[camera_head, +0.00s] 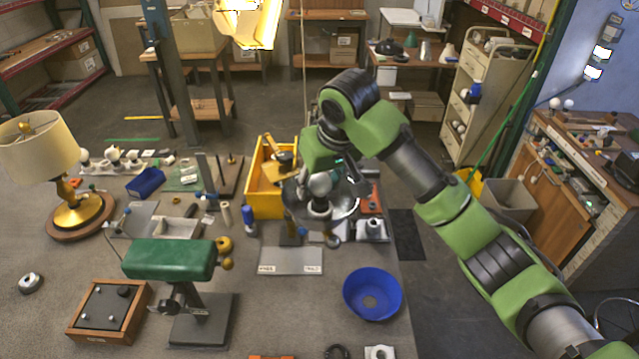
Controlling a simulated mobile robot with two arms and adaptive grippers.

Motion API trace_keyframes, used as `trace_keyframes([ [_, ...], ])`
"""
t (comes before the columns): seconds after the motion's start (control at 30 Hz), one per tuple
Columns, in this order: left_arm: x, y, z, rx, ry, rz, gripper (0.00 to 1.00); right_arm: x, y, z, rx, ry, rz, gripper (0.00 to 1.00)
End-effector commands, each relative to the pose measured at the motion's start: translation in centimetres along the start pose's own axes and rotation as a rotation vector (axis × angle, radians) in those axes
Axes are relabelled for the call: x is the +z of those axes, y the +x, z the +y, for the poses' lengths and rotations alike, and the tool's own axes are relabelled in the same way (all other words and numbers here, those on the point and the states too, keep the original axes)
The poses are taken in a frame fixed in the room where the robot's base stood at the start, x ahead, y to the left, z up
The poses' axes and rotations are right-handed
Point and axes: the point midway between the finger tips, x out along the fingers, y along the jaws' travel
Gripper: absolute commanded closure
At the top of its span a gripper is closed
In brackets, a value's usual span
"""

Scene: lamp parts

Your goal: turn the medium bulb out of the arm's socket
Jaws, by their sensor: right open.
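My right arm reaches in from the right and bends down over the middle of the table. My right gripper (322,212) points down there, beside the yellow bin, and its jaws are open. A round white bulb-like shape (320,184) shows right at the gripper; I cannot tell whether it is the medium bulb. The arm's socket cannot be made out, as my gripper and wrist cover that spot. My left gripper is not in view.
A green-shaded lamp (170,259), a wooden box (108,310) and a blue bowl (372,294) are nearer. A brass lamp (75,213) stands left.

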Motion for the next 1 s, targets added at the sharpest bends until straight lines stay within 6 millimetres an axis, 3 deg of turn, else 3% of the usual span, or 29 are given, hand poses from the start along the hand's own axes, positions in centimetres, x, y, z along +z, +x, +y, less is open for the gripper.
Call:
trace_keyframes([
  [0.17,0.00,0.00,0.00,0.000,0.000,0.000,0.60,0.02,0.02,0.02,0.000,0.000,-0.001,0.58],
  [0.27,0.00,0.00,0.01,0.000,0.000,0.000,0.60,0.03,0.02,0.02,0.000,0.000,-0.001,0.84],
  [0.3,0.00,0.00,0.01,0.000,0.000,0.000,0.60,0.03,0.02,0.02,0.000,-0.001,-0.001,0.85],
  [0.53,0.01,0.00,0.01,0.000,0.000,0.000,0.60,0.04,0.03,0.10,-0.021,-0.046,-0.003,0.85],
  [1.0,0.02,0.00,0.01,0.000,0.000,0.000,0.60,-0.02,-0.05,0.04,-0.218,-0.521,-0.003,0.85],
])
